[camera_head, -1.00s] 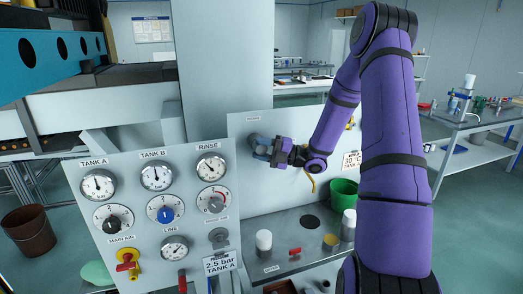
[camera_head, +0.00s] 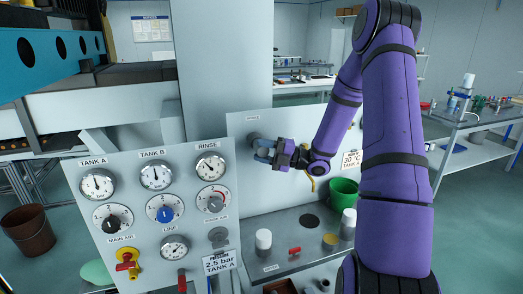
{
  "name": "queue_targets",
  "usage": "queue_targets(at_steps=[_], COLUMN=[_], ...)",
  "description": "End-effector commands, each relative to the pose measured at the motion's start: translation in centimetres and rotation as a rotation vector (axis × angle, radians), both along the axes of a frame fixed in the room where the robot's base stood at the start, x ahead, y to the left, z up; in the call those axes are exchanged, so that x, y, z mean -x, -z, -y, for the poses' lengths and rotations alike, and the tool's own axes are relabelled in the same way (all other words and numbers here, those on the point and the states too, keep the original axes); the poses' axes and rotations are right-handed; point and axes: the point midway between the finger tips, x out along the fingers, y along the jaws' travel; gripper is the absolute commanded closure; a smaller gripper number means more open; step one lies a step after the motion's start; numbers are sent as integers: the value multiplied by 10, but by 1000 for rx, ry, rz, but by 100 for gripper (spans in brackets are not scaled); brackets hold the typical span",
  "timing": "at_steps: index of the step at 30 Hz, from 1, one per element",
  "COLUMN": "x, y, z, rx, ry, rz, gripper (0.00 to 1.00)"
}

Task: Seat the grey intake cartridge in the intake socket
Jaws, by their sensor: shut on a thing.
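My gripper (camera_head: 264,151) is at the upper left of the pale back panel, at the end of my purple arm. Its blue fingers are shut on the grey intake cartridge (camera_head: 255,139), a small dark grey round piece at the panel face. The cartridge is partly covered by the fingers. The intake socket is hidden behind the cartridge and gripper, under a small label too small to read. I cannot tell how deep the cartridge sits or whether it is straight.
A gauge panel (camera_head: 134,217) with dials, knobs and valves stands close on the left. The space right of the gripper holds my arm.

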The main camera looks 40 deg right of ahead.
Motion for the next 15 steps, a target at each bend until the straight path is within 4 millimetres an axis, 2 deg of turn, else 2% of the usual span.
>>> queue_targets(at_steps=[15], x=[17], y=[0], z=[-5], rx=[1], ry=[0], rz=[0], gripper=[87])
